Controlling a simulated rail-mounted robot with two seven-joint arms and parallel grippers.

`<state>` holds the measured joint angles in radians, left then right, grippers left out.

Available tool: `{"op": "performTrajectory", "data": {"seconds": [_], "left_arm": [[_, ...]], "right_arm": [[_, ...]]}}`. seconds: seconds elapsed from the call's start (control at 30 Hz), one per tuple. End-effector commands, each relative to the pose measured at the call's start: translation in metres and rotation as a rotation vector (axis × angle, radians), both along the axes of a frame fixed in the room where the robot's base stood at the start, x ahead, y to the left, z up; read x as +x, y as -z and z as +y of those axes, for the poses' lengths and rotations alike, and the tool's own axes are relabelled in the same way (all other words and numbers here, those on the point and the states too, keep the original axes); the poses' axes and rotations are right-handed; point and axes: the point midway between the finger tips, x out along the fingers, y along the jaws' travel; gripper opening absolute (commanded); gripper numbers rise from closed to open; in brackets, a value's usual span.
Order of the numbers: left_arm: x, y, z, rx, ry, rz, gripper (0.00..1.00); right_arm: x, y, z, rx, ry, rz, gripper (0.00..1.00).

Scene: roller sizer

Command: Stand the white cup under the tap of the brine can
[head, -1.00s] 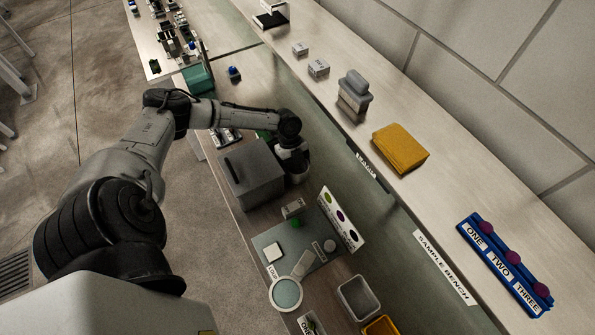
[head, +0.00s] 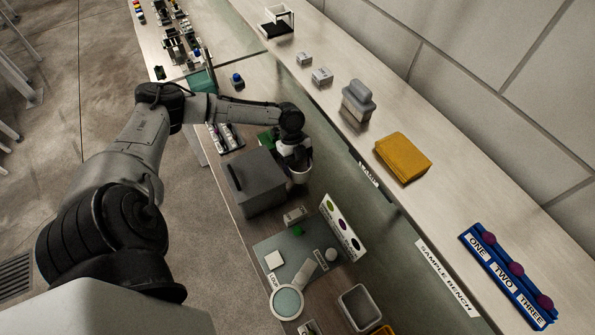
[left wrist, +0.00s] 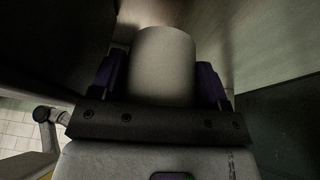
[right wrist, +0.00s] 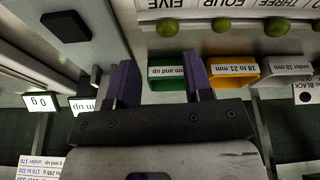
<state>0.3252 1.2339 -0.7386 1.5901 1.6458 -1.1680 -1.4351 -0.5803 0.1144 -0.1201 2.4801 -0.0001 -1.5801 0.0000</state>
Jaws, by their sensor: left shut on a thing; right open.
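My left gripper (head: 298,162) is shut on the white cup (head: 299,176). The cup shows beside the right side of a grey box-shaped can with a dark top handle (head: 255,183), which looks like the brine can. Its tap is not visible to me. In the left wrist view, the pale cup (left wrist: 163,65) sits between the two purple-sided fingers of the left gripper (left wrist: 160,85). I cannot tell whether the cup touches the bench. My right gripper (right wrist: 160,82) is open and empty in the right wrist view, and out of the head view.
A grey mat (head: 268,250) with small items and a round magnifier (head: 287,301) lie nearer than the can. A white card with coloured dots (head: 342,227) stands beside the mat. Green (right wrist: 167,78) and yellow (right wrist: 235,73) bins lie beyond the right gripper.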

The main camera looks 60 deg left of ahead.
Motion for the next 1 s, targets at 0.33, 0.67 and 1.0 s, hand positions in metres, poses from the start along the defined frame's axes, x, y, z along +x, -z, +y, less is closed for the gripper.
{"op": "performTrajectory", "data": {"seconds": [0.33, 0.67, 1.0], "left_arm": [[0.0, -0.065, -0.009, -0.003, 0.006, -0.001, 0.42], [-0.004, -0.065, -0.081, -0.004, 0.006, -0.003, 0.42], [-0.007, -0.065, -0.149, -0.003, 0.005, -0.003, 0.42]], "right_arm": [[0.0, 0.001, -0.003, -0.009, -0.006, 0.0, 0.47], [0.0, 0.004, -0.003, -0.009, -0.006, 0.0, 0.47], [0.0, 0.007, -0.001, -0.002, -0.001, 0.0, 0.47]]}}
